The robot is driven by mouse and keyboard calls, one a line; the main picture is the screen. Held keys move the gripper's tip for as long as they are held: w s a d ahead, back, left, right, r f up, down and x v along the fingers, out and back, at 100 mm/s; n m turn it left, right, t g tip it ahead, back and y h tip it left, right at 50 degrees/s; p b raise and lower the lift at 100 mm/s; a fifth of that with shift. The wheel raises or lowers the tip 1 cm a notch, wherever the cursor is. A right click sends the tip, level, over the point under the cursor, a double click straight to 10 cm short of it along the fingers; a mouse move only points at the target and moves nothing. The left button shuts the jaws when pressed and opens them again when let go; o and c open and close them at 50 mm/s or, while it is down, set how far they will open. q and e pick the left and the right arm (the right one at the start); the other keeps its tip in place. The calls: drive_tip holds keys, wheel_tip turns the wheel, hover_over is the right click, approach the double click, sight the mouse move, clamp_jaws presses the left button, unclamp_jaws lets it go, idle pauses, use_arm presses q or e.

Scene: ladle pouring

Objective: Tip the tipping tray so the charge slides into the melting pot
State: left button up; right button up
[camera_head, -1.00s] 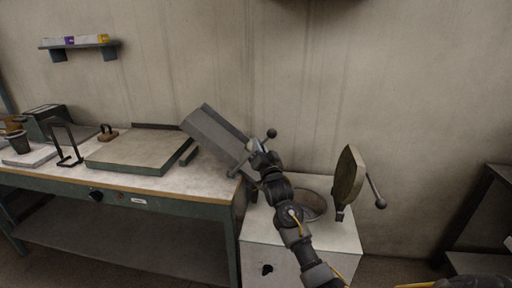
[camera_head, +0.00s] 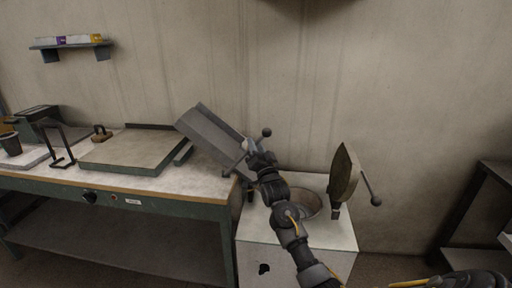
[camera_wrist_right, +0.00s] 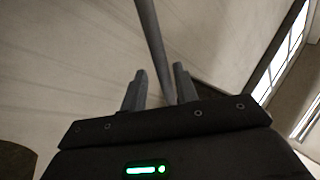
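The grey tipping tray (camera_head: 207,134) stands tilted at the bench's right end, its lower right end toward the melting pot. A bar with a dark ball end (camera_head: 266,132) sticks out at that end. The melting pot (camera_head: 308,203) is a round opening in a white cabinet, partly hidden by my right arm. I cannot make out the charge. My right gripper (camera_head: 250,148) is at the tray's lower end, by the bar. In the right wrist view, its fingers (camera_wrist_right: 160,82) stand apart with a thin grey bar (camera_wrist_right: 152,40) between them and a gap on the left. My left gripper is out of view.
The pot's lid (camera_head: 344,172) stands raised on the right with a ball-ended handle (camera_head: 371,190). The green bench (camera_head: 140,196) holds a flat plate (camera_head: 130,151), a dark stand and a cup at left. A dark shelf rack (camera_head: 480,215) stands far right.

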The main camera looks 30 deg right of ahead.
drive_tip(key=shift+a, duration=0.1)
drive_tip(key=shift+s, duration=0.2)
use_arm(q)
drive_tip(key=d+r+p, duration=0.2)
drive_tip(key=p, duration=0.1)
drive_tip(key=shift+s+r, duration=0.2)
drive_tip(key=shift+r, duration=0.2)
use_arm(e)
drive_tip(key=v, duration=1)
drive_tip(key=shift+s+f, duration=0.15)
drive_tip(key=shift+s, duration=0.05)
